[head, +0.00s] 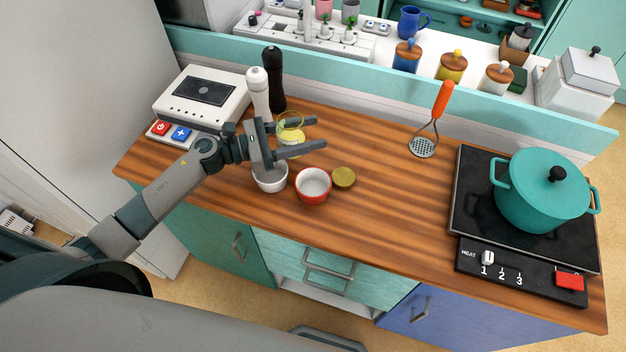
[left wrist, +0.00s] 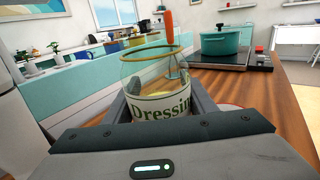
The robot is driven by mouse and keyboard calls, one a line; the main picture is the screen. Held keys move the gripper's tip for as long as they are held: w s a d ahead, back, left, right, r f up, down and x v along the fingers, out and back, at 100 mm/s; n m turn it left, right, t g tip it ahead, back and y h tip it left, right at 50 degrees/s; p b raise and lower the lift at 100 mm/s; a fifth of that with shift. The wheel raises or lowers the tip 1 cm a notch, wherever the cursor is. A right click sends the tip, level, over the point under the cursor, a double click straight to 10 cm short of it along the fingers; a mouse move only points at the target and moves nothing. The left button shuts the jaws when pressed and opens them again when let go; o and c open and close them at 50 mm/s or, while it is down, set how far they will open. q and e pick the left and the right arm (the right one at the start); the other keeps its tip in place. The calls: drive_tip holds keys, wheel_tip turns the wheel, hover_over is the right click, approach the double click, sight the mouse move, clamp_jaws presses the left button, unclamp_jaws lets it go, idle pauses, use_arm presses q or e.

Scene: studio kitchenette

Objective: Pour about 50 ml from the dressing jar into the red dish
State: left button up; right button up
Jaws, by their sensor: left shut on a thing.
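The dressing jar (head: 291,139) is a clear glass jar with a yellow rim and a label reading "Dressin..." in the left wrist view (left wrist: 160,105). My left gripper (head: 294,138) is shut on the jar, with one finger on each side of it. The jar looks upright and open at the top. Some yellow shows low inside it. The red dish (head: 313,187), red outside and white inside, stands on the wooden counter just in front of the gripper. It looks empty in the head view. My right gripper is not in view.
A white bowl (head: 271,178) stands left of the red dish, partly under the gripper. A round olive-coloured lid (head: 343,177) lies right of the dish. White and black mills (head: 274,80) stand behind. A teal pot (head: 544,188) sits on the hob at right. The middle counter is clear.

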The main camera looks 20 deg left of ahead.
use_arm(q)
drive_tip(key=shift+r, duration=0.1)
drive_tip(key=m+p, duration=0.2)
drive_tip(key=s+d+m+y+p, duration=0.1)
drive_tip(key=m+p, duration=0.1)
drive_tip(key=p, duration=0.1)
drive_tip(key=m+y+p, duration=0.1)
drive_tip(key=m+p, duration=0.1)
drive_tip(key=shift+s+d+r+m, duration=0.2)
drive_tip(key=shift+s+d+m, duration=0.1)
drive_tip(key=shift+d+m, duration=0.1)
drive_tip(key=m, duration=0.1)
drive_tip(key=p, duration=0.1)
drive_tip(key=m+y+p, duration=0.1)
drive_tip(key=shift+w+a+f+m, duration=0.25)
drive_tip(key=shift+f+m, duration=0.05)
drive_tip(key=shift+f, duration=0.05)
drive_tip(key=shift+w+a+m+y+p, duration=0.1)
drive_tip(key=shift+a+m+y+p, duration=0.15)
drive_tip(key=shift+m+p, duration=0.6)
drive_tip(key=shift+w+f+m+p, duration=0.1)
drive_tip(key=shift+f+m+p, duration=0.15)
drive_tip(key=shift+p, duration=0.1)
drive_tip(key=shift+t+y, duration=0.25)
drive_tip(key=shift+t, duration=0.05)
drive_tip(key=shift+f+m+y+b, duration=0.3)
drive_tip(key=shift+m+b, duration=0.3)
drive_tip(key=shift+m, duration=0.3)
